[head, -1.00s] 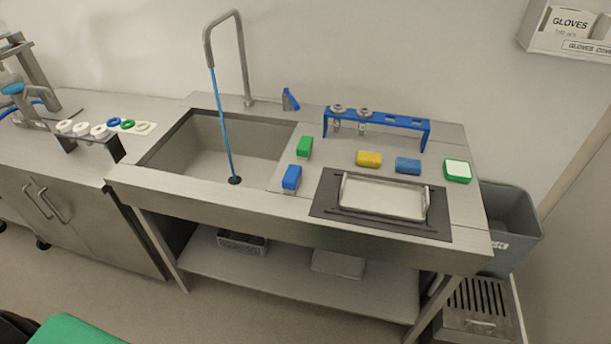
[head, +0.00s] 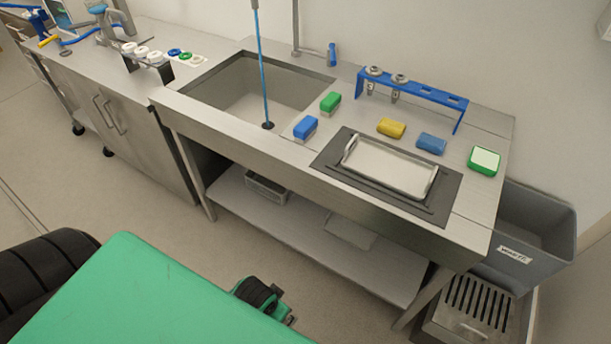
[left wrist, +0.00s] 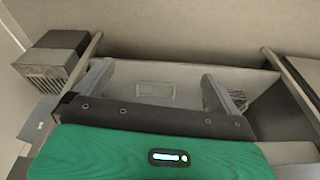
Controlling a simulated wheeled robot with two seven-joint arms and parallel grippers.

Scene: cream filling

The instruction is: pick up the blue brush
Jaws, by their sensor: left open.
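The blue brush (head: 305,127), a small blue block with a pale underside, lies on the steel counter just right of the sink in the head view. A similar green brush (head: 330,102) lies just behind it. My left gripper (left wrist: 160,88) shows in the left wrist view, its two grey fingers spread apart with nothing between them. It is away from the brush, which I cannot make out in that view. Neither gripper's fingers show in the head view.
A metal tray (head: 392,168) lies on a dark mat right of the brush. Behind are a yellow sponge (head: 391,128), a blue sponge (head: 431,143) and a blue rack (head: 415,92). The sink (head: 262,88) is left; a grey waste bin (head: 537,235) stands right.

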